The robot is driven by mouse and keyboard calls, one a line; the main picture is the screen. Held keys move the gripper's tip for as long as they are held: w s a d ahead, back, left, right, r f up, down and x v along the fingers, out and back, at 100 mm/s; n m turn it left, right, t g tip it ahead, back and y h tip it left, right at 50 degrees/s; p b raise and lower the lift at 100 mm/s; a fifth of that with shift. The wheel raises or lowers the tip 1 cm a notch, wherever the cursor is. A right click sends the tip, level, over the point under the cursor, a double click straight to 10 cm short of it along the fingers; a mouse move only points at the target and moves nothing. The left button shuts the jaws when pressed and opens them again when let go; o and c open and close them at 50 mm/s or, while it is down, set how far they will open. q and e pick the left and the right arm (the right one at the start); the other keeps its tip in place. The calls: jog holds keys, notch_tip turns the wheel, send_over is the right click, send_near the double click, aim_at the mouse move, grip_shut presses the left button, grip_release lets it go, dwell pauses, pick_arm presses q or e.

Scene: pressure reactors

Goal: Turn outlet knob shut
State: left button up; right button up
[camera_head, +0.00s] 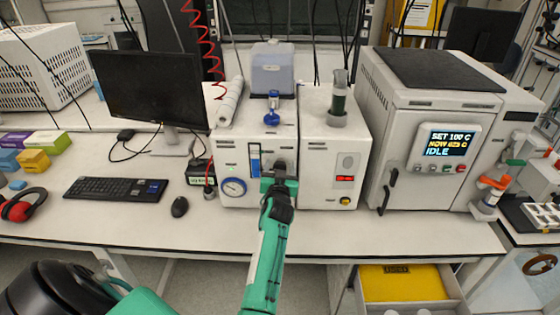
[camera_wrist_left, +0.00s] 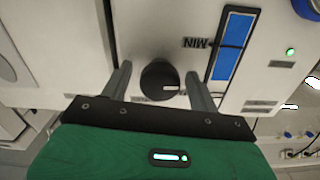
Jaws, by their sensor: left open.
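A dark round knob (camera_wrist_left: 160,81) with a short white mark sits on the white front panel, in the middle of the left wrist view. No label naming it as the outlet is readable. My left gripper (camera_wrist_left: 158,72) is open, with one finger on each side of the knob. Small gaps seem to show between fingers and knob; contact cannot be told. In the head view my left gripper (camera_head: 279,172) reaches the front of the white instrument (camera_head: 230,145) and mostly hides the knob. My right gripper is not in view.
A blue level strip marked MIN (camera_wrist_left: 231,45) is close beside the right finger. A round gauge (camera_head: 233,187) is left of the gripper.

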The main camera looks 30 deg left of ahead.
pick_arm(q)
jog(key=shift+w+a, duration=0.1)
jog(key=shift+w, duration=0.05)
jog(key=shift+r, duration=0.15)
jog(key=shift+c, duration=0.9)
jog(key=c, duration=0.8)
